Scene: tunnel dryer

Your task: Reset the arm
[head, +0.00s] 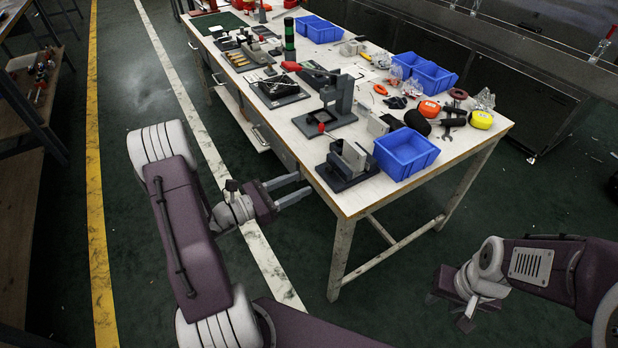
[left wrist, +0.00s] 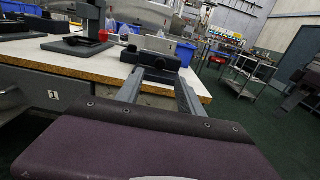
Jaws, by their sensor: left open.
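My left gripper (head: 291,189) is open and empty beside the left edge of the workbench (head: 359,196), near its front corner. Its two fingers also show in the left wrist view (left wrist: 158,92), pointing toward the bench edge and a dark fixture (left wrist: 153,62) on top. My left arm is bent, reaching in from the left. My right gripper (head: 450,308) hangs low over the green floor at the lower right, clear of the bench. Its fingers are small and dark, so its opening is unclear.
The bench holds blue bins (head: 406,153), a press-like fixture (head: 335,105), tape measures (head: 481,119) and several tools. A shelf (head: 22,170) stands at the far left. Floor between the yellow line (head: 97,200) and the bench is open, apart from my left arm.

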